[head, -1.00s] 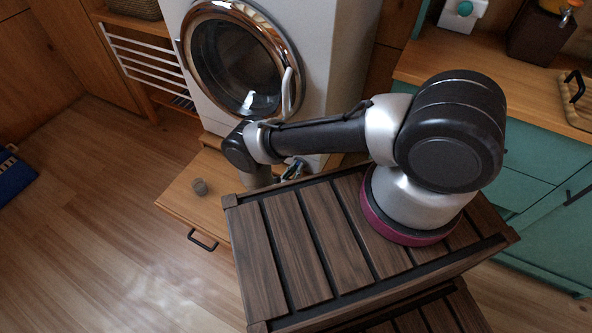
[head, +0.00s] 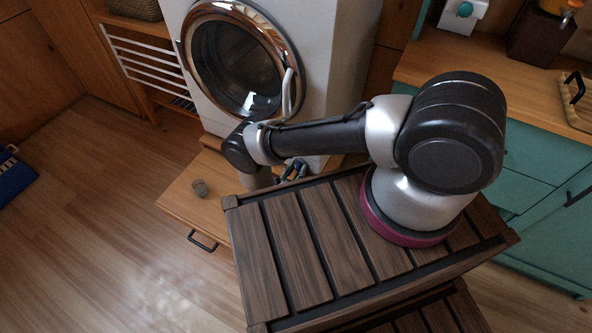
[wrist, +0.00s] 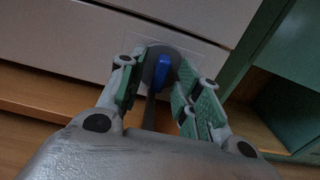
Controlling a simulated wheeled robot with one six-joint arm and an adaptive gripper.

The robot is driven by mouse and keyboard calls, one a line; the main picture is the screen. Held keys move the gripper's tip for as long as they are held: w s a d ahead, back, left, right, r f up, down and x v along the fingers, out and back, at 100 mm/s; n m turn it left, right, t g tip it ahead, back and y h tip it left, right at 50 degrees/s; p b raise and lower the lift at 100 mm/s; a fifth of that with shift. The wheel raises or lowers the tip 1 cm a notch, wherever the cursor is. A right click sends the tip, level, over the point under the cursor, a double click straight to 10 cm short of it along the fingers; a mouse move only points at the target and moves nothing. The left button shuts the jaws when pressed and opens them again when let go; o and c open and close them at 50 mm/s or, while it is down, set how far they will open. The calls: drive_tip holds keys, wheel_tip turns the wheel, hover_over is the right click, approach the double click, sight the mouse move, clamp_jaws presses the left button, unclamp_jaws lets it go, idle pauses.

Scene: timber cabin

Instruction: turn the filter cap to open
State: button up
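The filter cap (wrist: 149,72) is a dark grey round knob with a blue raised grip (wrist: 163,68) across it, set in a pale square outline low on the white washing machine front. My gripper (wrist: 162,77) has its green-padded fingers spread on the left and right of the cap. The gap between them is wider than the blue grip, and whether either finger touches the cap's rim is unclear. In the head view my gripper (head: 292,170) shows only partly beside my forearm, and the cap is hidden there.
A teal cabinet (head: 535,175) is on the right. Open floor lies left.

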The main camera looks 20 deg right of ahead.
wheel_tip(320, 180, up, 10)
idle(0.4)
idle(0.4)
